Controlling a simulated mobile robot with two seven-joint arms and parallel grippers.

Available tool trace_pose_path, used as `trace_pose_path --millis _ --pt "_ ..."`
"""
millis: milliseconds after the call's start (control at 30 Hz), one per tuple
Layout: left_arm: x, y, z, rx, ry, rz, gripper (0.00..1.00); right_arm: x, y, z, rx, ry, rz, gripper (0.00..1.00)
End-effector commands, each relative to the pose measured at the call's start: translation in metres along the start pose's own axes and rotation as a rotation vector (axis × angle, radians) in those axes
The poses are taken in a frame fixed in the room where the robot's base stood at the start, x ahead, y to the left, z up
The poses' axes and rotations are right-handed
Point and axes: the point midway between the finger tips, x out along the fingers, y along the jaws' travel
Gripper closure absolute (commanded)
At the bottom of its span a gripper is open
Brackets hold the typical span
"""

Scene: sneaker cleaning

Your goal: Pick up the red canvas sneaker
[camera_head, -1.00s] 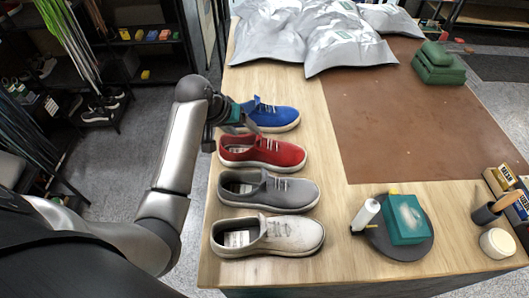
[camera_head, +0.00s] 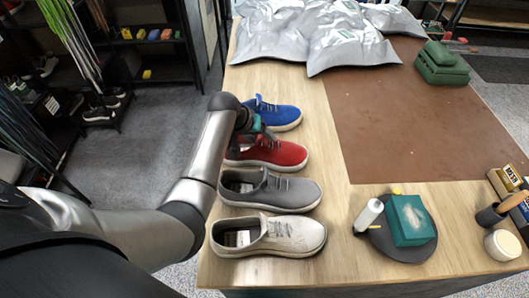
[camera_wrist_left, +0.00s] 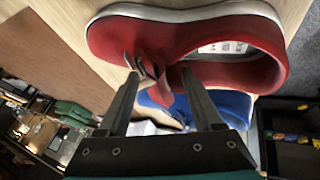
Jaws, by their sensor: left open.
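The red canvas sneaker (camera_head: 280,153) sits upright on the wooden table, between the blue sneaker (camera_head: 277,115) and the grey sneaker (camera_head: 288,190). My left gripper (camera_head: 258,136) is over its opening and tongue and partly hides them in the head view. In the left wrist view the red sneaker (camera_wrist_left: 215,38) fills the top, and my left gripper (camera_wrist_left: 160,76) is open with nothing held. One fingertip is by the laces and the other by the edge of the opening. I cannot tell whether either touches. My right gripper is out of view.
A white sneaker (camera_head: 290,235) stands nearest on the table (camera_head: 340,265). A green box and white bottle (camera_head: 368,215) rest on a dark round plate to the right. Silver bags (camera_head: 345,45) lie at the back. The brown mat (camera_head: 410,120) is mostly clear.

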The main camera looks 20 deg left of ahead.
Motion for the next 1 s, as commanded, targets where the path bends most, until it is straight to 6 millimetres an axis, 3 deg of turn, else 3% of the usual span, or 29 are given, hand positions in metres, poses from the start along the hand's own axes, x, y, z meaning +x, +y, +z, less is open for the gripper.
trace_pose_path --millis 233,833,1000 --pt "0.0007 0.0003 -0.0007 0.000 0.002 0.000 0.33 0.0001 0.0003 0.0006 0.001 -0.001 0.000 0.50" --pt "0.0006 -0.0003 -0.0004 0.000 0.001 -0.001 0.99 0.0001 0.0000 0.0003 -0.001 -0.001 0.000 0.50" --pt "0.0007 -0.0005 -0.0003 0.000 0.001 -0.001 1.00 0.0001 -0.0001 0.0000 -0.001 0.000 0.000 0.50"
